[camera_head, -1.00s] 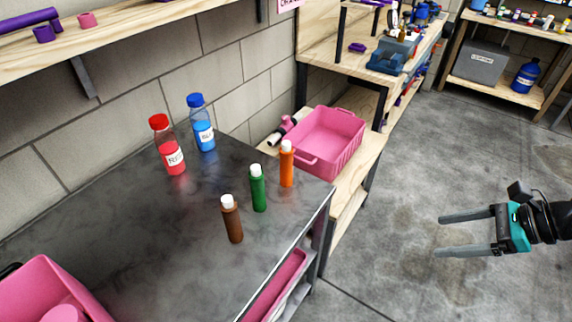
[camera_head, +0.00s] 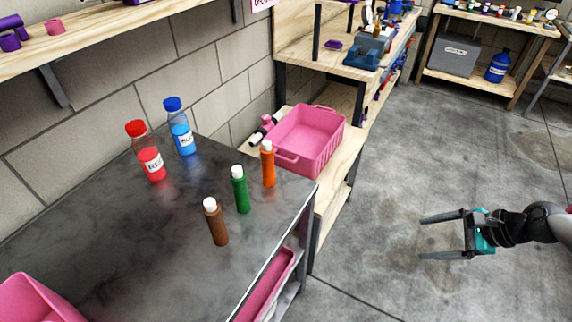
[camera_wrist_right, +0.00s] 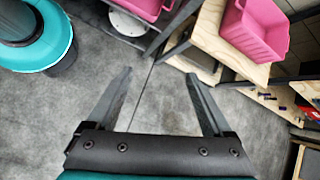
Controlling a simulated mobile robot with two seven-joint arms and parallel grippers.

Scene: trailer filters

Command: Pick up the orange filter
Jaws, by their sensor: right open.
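The orange filter (camera_head: 268,167) is a slim orange tube with a white cap. It stands upright near the far right corner of the dark worktop (camera_head: 150,235). A green tube (camera_head: 241,192) and a brown tube (camera_head: 217,225) with white caps stand in a row nearer to me. My right gripper (camera_head: 422,237) is open and empty, well to the right of the worktop, over the floor. Its two open fingers also show in the right wrist view (camera_wrist_right: 160,80), with bare floor between them. The orange filter cannot be made out in the wrist view. My left gripper is out of view.
A red-capped bottle (camera_head: 146,152) and a blue-capped bottle (camera_head: 180,127) stand at the back of the worktop. A pink bin (camera_head: 322,150) sits on a wooden shelf beyond the orange filter. Another pink bin (camera_head: 30,300) is at the lower left. The floor at right is clear.

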